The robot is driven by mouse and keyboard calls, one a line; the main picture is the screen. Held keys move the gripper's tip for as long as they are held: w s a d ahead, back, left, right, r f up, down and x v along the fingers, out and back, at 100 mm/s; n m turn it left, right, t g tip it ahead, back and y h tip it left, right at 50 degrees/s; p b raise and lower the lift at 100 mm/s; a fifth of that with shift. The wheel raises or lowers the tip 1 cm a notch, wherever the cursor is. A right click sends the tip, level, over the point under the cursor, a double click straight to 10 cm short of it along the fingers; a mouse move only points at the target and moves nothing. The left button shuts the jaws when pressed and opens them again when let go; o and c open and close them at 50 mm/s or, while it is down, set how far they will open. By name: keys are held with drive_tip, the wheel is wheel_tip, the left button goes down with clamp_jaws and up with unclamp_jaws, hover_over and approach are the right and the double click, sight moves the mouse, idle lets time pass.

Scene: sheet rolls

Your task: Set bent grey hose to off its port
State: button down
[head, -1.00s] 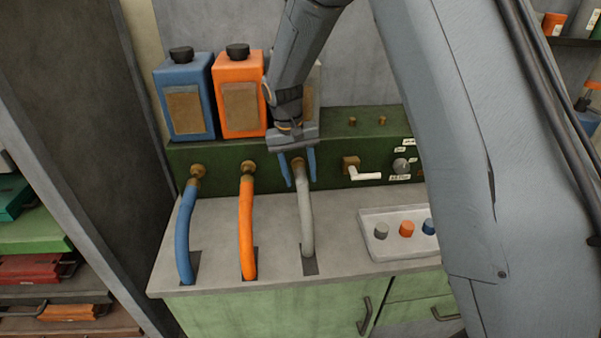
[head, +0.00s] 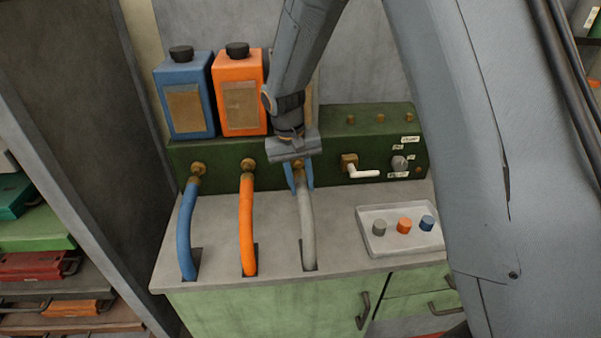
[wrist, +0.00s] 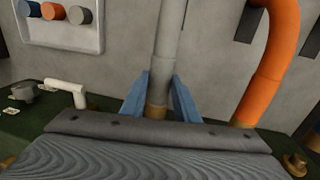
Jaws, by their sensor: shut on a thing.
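The bent grey hose (head: 307,226) rises from a dark slot in the counter and curves up to the front of the green box (head: 225,160). It also shows in the wrist view (wrist: 167,50), with a brass collar at its end between the fingers. My gripper (head: 301,184) is shut on the hose near its upper end, one blue finger on each side. In the wrist view my gripper (wrist: 160,92) shows both fingers against the hose. The grey hose's port is mostly hidden behind my gripper, so I cannot tell whether the collar is seated.
An orange hose (head: 247,225) and a blue hose (head: 187,230) stand to the left, fitted to brass ports. A white lever (head: 362,173) and a knob (head: 399,163) are to the right. A tray (head: 378,250) holds three caps. Blue and orange canisters stand behind.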

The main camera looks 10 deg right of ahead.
drive_tip(key=shift+s, duration=0.25)
drive_tip(key=c, duration=1.4)
unclamp_jaws()
drive_tip(key=shift+o, duration=0.2)
drive_tip(key=shift+r, duration=0.1)
drive_tip(key=shift+a+r, duration=0.1)
drive_tip(key=shift+r, duration=0.15)
drive_tip(key=r, duration=0.2)
drive_tip(key=r+b, duration=0.1)
drive_tip(key=r, duration=0.1)
drive_tip(key=a+r+b, duration=0.1)
drive_tip(key=r, duration=0.2)
